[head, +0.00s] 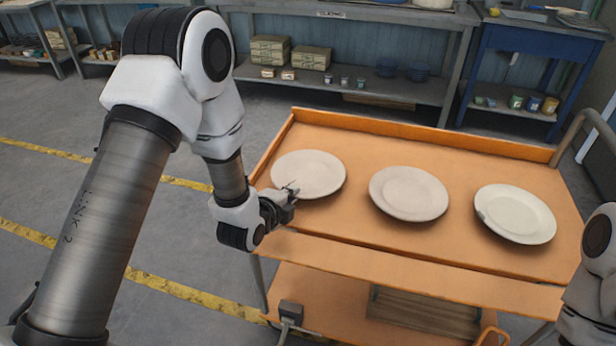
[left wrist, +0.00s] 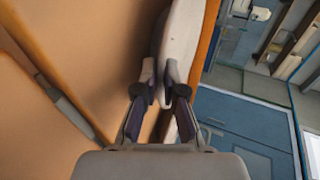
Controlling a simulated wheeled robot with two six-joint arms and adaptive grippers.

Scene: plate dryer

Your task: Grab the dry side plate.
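Three pale round plates lie in a row on the orange cart top: a left plate (head: 309,173), a middle plate (head: 408,193) and a right plate (head: 514,213). I cannot tell from their look which one is dry. My left gripper (head: 291,191) is at the near rim of the left plate. In the left wrist view the fingers of my left gripper (left wrist: 160,72) are close together, with the rim of the left plate (left wrist: 181,38) between them. The plate still lies about flat on the cart. My right gripper is out of view; only part of that arm shows.
The orange cart (head: 400,262) has a raised back edge and a lower shelf with a slatted crate (head: 425,312). A metal handle (head: 590,122) rises at its right. Shelves with boxes (head: 270,49) and a blue workbench (head: 535,45) stand behind. Floor at left is clear.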

